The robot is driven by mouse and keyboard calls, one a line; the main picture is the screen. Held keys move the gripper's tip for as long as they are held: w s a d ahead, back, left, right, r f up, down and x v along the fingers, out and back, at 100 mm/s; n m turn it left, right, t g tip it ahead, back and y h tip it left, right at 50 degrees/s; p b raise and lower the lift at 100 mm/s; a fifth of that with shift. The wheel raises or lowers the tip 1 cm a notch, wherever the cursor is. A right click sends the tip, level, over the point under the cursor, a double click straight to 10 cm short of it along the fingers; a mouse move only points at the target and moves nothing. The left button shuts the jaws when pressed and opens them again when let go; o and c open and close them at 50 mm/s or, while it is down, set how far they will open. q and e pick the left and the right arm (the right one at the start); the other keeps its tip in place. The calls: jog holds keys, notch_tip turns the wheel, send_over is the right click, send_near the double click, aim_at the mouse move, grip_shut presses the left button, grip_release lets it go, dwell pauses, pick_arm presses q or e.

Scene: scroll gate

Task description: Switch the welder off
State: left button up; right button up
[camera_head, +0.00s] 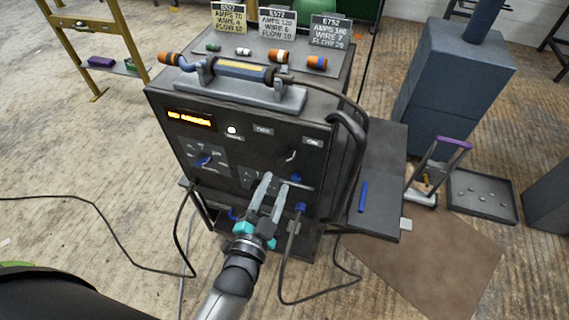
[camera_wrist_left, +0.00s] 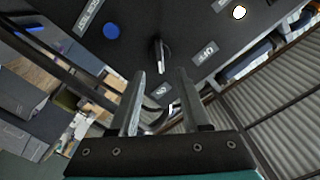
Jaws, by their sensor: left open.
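The welder (camera_head: 225,160) is a dark box with a lit orange display (camera_head: 190,119) and a white lamp (camera_head: 232,130). Its switch (camera_head: 291,156) sits between the OFF label (camera_head: 263,131) and the ON label (camera_head: 312,141). In the left wrist view the switch (camera_wrist_left: 160,53) is a dark lever with a pale stripe, and its striped end appears turned toward the ON label (camera_wrist_left: 160,90). My left gripper (camera_head: 276,181) is open and empty, in front of the panel just below the switch. The switch lies ahead of its fingertips (camera_wrist_left: 160,73), apparently untouched. My right gripper is out of view.
Blue knobs (camera_head: 203,161) and cable plugs (camera_head: 300,207) stand out from the panel near my fingers. Cables hang before the welder. A side shelf (camera_head: 380,190) extends right.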

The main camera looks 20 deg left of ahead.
aim_at(285, 161)
pick_arm(q)
jog(key=w+b, duration=0.1)
jog(key=w, duration=0.6)
jog(key=shift+w+d, duration=0.15)
grip_shut()
dwell(0.4)
